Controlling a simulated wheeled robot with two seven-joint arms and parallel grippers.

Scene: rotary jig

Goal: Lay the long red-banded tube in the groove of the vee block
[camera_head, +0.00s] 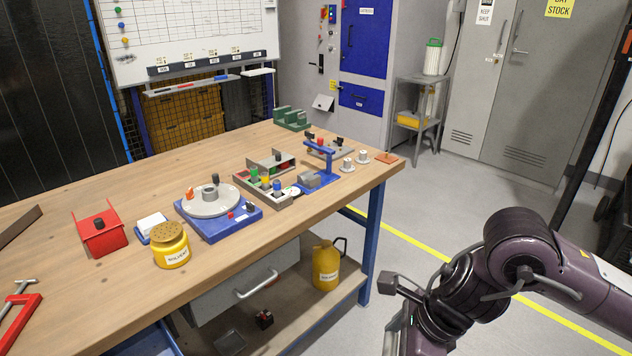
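A green block with raised ends (292,119) stands at the far back edge of the bench; it may be the vee block, but its groove is too small to make out. I cannot pick out a long red-banded tube anywhere in this view. My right arm comes in from the lower right, over the floor in front of the bench. Its gripper (392,338) is partly cut off by the bottom edge, clear of the bench, and its fingers cannot be made out. My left gripper is not in view.
On the wooden bench (130,180) stand a blue-based turntable (209,199), a yellow solvent pot (171,245), a red box (100,232), a divided tray (284,201) and a blue stand (318,180). A drawer (245,280) and yellow can (326,266) are below.

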